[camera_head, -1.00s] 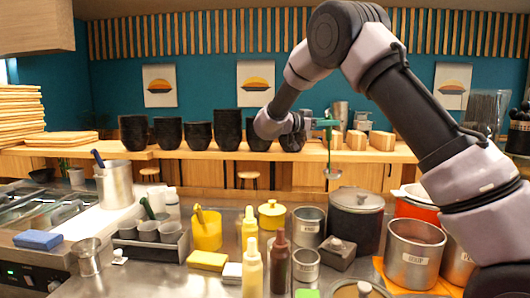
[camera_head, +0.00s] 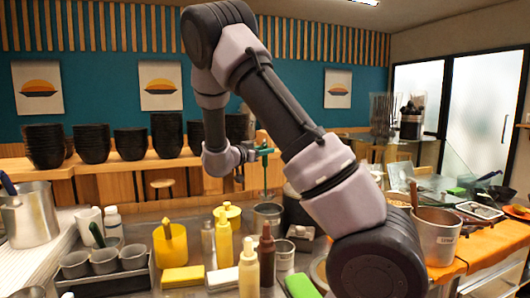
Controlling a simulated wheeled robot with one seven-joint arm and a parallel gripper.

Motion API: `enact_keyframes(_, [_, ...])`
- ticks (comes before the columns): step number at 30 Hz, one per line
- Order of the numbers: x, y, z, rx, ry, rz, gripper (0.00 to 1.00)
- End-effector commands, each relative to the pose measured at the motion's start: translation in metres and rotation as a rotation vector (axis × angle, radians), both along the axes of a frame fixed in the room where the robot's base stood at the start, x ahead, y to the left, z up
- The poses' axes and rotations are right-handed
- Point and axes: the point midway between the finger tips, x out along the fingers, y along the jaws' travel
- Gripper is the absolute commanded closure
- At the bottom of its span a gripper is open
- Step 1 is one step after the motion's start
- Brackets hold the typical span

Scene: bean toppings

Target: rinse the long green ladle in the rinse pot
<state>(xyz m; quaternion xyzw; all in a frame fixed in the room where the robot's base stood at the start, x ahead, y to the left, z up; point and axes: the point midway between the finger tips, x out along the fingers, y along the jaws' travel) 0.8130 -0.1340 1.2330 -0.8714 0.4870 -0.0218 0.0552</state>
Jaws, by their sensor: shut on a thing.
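My gripper (camera_head: 255,153) is shut on the green ladle (camera_head: 265,155) near its top. The ladle hangs upright, its thin stem running down to the mouth of a small metal pot (camera_head: 267,215) on the counter. The ladle's lower end is at this pot's rim; I cannot tell whether it is inside or just behind it. No readable label marks this pot as the rinse pot. A larger metal pot (camera_head: 437,238) with a blurred label and a brown handle in it stands at the right.
Yellow bottle (camera_head: 249,270), brown bottle (camera_head: 266,262) and yellow pot (camera_head: 170,245) stand in front and left. A dark lidded pot (camera_head: 297,207) is close right of the small pot, partly behind my arm. A tall metal pot (camera_head: 30,215) is at far left.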

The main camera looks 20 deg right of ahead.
Motion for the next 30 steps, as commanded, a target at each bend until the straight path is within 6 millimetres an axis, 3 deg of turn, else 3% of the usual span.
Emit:
enact_keyframes(8, [-0.003,-0.006,-0.017,-0.002,0.001,0.001,1.00])
enact_keyframes(30, [-0.003,-0.006,-0.098,-0.003,0.001,0.000,1.00])
